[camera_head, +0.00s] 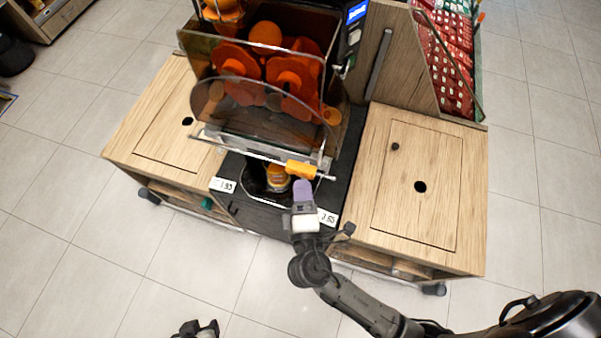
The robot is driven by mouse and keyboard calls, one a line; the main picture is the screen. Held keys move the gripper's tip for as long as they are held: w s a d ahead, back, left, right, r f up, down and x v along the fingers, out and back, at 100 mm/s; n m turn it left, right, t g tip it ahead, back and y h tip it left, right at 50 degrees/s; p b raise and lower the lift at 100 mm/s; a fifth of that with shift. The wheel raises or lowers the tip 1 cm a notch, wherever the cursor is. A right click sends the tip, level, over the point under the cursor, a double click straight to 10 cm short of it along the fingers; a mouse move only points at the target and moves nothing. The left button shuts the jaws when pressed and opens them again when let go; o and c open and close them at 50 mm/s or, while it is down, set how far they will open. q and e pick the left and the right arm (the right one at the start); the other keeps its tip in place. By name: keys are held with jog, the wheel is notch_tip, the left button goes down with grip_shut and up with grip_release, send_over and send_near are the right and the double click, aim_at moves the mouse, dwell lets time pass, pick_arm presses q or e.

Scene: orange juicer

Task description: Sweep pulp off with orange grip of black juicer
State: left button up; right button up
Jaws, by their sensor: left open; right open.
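The black juicer (255,130) stands in the middle of a wooden cabinet, with orange squeezing parts (290,78) behind its clear cover. Its orange grip (301,169) sits on a metal rod along the lower front edge. My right gripper (303,188), with purple fingertips, is just below and in front of the orange grip. It is open, and I cannot tell whether it touches the grip. My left gripper (198,328) is open and empty at the bottom edge, over the floor, well away from the juicer. No pulp can be made out.
An orange bottle (277,178) stands in the dark recess under the grip, close left of my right gripper. Price tags (224,185) sit on the front edge. Wooden tops with round holes flank the juicer, the right one (420,160) clear.

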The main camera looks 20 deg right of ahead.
aim_at(301, 175)
jog(key=shift+x, duration=2.1)
grip_shut()
